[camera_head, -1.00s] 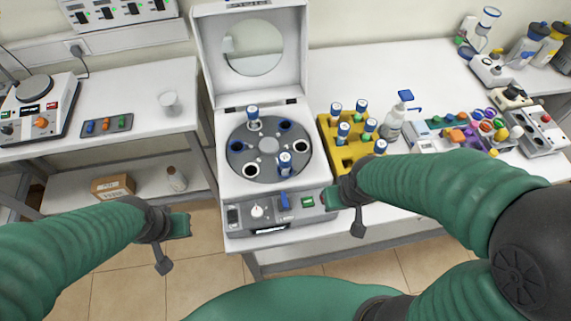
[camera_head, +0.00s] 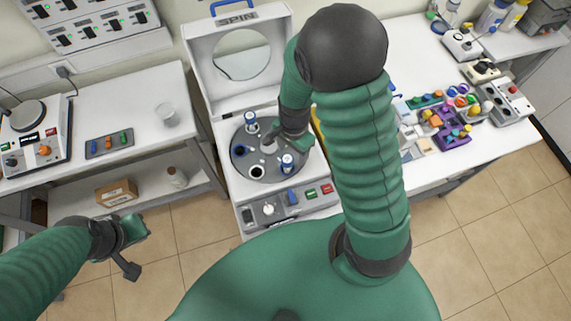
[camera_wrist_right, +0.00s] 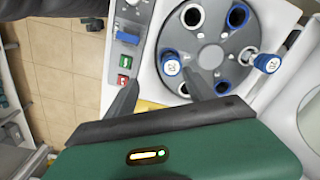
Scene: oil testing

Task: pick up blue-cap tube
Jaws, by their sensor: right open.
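Two blue-cap tubes stand in the rotor of the open centrifuge (camera_head: 246,200). The front tube (camera_head: 287,160) stands near the panel side, and the far tube (camera_head: 251,118) is at the back of the rotor. My right gripper (camera_head: 284,143) is over the rotor, close to the front tube. In the right wrist view its open fingers (camera_wrist_right: 163,78) point at the rotor, with the front tube's blue cap (camera_wrist_right: 171,66) just ahead between the tips. The far tube (camera_wrist_right: 268,62) is farther off. My left gripper (camera_head: 130,250) hangs in front of the left bench; its jaws are unclear.
The centrifuge lid (camera_head: 240,55) stands raised behind the rotor. My right arm hides most of the yellow rack (camera_head: 318,128). Coloured racks and small items (camera_head: 440,120) lie on the bench at the right. The left bench holds a beaker (camera_head: 166,112).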

